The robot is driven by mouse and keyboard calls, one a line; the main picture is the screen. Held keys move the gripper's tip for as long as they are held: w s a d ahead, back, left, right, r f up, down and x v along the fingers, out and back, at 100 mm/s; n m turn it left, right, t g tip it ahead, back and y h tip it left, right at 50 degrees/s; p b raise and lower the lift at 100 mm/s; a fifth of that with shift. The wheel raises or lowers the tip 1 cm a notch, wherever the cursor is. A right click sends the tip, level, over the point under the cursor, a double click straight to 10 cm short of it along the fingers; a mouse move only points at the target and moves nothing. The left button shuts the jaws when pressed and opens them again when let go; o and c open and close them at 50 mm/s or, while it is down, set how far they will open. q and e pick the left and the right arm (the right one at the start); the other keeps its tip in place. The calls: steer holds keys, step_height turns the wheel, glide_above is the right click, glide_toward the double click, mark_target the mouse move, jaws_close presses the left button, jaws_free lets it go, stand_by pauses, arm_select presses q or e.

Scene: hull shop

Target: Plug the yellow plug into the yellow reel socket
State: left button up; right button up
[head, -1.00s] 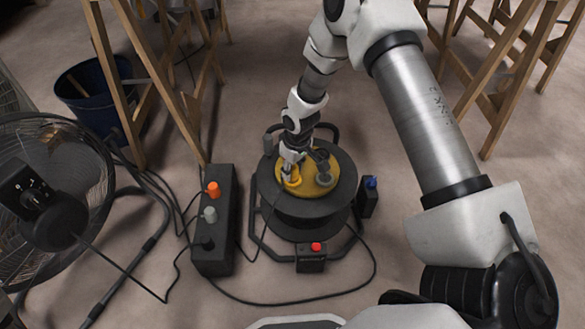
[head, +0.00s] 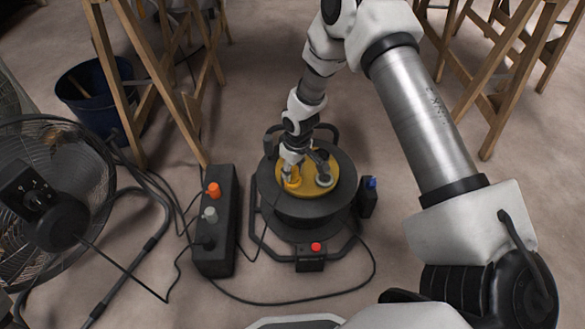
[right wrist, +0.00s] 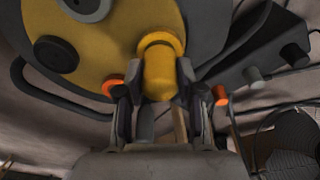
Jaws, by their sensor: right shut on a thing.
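The cable reel (head: 310,207) is a black drum with a yellow socket face (head: 320,180) on top. My right gripper (head: 298,175) reaches down to the left part of this face. In the right wrist view my right gripper (right wrist: 158,95) is shut on the yellow plug (right wrist: 159,75), one finger on each side. The plug's far end meets a yellow collar (right wrist: 160,42) on the yellow face; I cannot tell how deep it sits. The face also carries a black socket (right wrist: 55,52), a grey one (right wrist: 85,6) and an orange-ringed one (right wrist: 113,86). My left gripper is not in view.
A black power strip (head: 215,245) with an orange plug (head: 213,189) and a grey plug (head: 210,214) stands left of the reel. A fan (head: 50,205) is farther left. Cables cross the floor. Wooden trestles (head: 150,70) and a blue bucket (head: 95,95) stand behind.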

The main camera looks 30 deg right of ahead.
mark_target(296, 170)
stand_by(0.4)
steer(key=shift+p, duration=0.4)
steer(key=shift+r, duration=0.1)
stand_by(0.5)
steer(key=shift+p, duration=0.4)
steer(key=shift+f+b, duration=0.35)
steer(key=shift+f, duration=0.25)
steer(key=o, duration=1.1)
steer(key=shift+o, duration=0.2)
steer(key=r, duration=0.4)
steer(key=s+r, duration=0.1)
steer(key=r, duration=0.6)
steer(key=shift+s+d+r, duration=0.15)
steer(key=shift+s+r, duration=0.05)
steer(key=shift+r, duration=0.2)
